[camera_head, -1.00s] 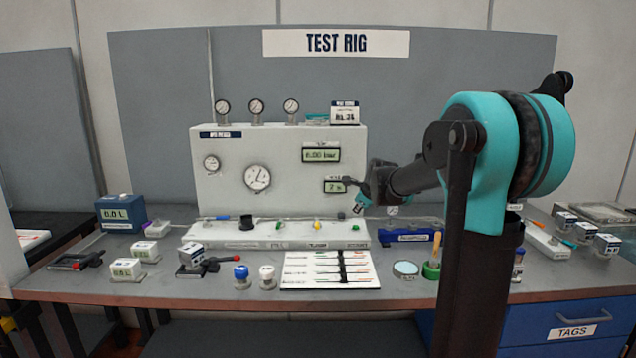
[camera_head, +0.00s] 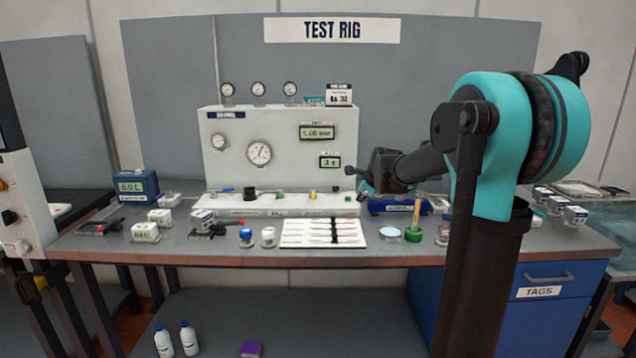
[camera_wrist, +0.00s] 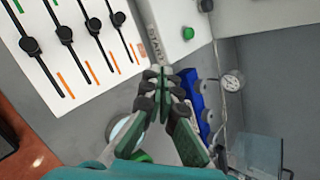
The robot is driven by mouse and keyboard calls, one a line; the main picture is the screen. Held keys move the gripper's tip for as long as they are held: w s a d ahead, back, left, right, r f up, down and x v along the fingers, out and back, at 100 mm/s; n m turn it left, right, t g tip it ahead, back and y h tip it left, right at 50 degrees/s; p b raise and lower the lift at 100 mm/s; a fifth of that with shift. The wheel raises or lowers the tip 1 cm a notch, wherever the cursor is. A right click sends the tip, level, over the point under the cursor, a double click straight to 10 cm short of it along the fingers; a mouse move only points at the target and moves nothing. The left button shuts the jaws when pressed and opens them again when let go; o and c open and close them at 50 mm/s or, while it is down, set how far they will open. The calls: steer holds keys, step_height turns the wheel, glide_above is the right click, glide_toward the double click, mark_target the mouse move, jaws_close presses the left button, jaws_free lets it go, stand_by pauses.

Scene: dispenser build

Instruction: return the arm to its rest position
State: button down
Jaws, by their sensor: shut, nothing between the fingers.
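My gripper (camera_head: 366,186) is in front of the right part of the test rig (camera_head: 230,175), above the bench, with my arm reaching left from its column. In the wrist view my gripper (camera_wrist: 161,76) has its green-and-black fingers together, with nothing between them. It points toward the rig's base ledge, by the word START and a green button (camera_wrist: 188,33). In the head view the fingertips are small and partly blend with the blue holder behind them.
A white board with dark sliders (camera_head: 318,233) lies on the bench (camera_head: 290,257), left of my gripper. A blue holder (camera_head: 400,207), a round dish (camera_head: 390,233) and a green cup with a stick (camera_head: 414,232) stand near my arm. Bottles (camera_head: 188,338) stand below the bench.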

steer(key=s+d+f+n+g, duration=0.1)
steer(key=s+f+n, duration=0.6)
steer(key=s, duration=0.6)
steer(key=s+d+f+n+g+h, duration=0.1)
steer(key=s+d+f+n+g, duration=0.1)
steer(key=s+f+n, duration=0.5)
steer(key=s+d+f+n+g, duration=0.1)
steer(key=s+f+n, duration=0.6)
steer(key=s, duration=1.2)
steer(key=n, duration=0.2)
steer(key=shift+d+n+g+h, duration=0.25)
steer(key=shift+n+g+h, duration=0.05)
steer(key=shift+n+h, duration=0.1)
steer(key=shift+r, duration=0.1)
stand_by(3.4)
